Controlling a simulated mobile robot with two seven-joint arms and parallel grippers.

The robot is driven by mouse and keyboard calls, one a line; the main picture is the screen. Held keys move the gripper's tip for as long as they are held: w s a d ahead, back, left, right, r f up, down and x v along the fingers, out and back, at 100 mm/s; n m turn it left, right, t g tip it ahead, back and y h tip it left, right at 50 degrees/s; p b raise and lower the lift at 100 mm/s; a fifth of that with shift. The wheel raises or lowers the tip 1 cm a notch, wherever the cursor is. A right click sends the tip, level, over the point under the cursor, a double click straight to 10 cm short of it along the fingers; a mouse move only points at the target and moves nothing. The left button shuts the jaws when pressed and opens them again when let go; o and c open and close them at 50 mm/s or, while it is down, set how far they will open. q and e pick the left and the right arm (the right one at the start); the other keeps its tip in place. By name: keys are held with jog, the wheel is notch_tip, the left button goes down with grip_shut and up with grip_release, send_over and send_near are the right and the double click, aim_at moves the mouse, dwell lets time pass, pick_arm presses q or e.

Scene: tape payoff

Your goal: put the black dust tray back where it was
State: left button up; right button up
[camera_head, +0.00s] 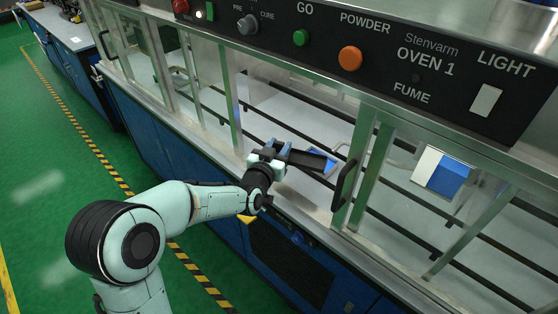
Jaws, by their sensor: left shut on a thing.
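My left gripper (284,154) reaches in from the left to the open front of the oven cabinet. It is shut on the near end of the black dust tray (309,159). The tray is a dark flat piece that extends to the right from the jaws, inside the opening and above the pale cabinet floor. I cannot tell whether the tray touches anything beneath it. The jaws hide its near end. My right gripper is not in view.
Glass doors with metal frames and a black handle (345,185) stand right of the gripper. Dark rails run along the cabinet inside. A blue and white panel (441,173) is farther right. The control panel (400,60) overhangs the opening. A workbench (68,28) stands back left.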

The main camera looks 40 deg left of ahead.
pick_arm(q)
notch_tip(320, 180, down, 4)
jog(key=shift+f, duration=0.2)
jog(key=shift+f+b, duration=0.6)
jog(key=shift+b, duration=0.5)
jog(key=o, duration=1.1)
jog(key=shift+r, duration=0.1)
jog(key=shift+r+p, duration=0.25)
jog(key=shift+p, duration=0.25)
jog(key=shift+s+d+r+p, duration=0.1)
jog(key=shift+s+r+p, duration=0.35)
jog(key=shift+r+p, duration=0.05)
jog(key=b+v, duration=0.1)
jog(key=v, duration=1)
jog(key=shift+f, duration=0.15)
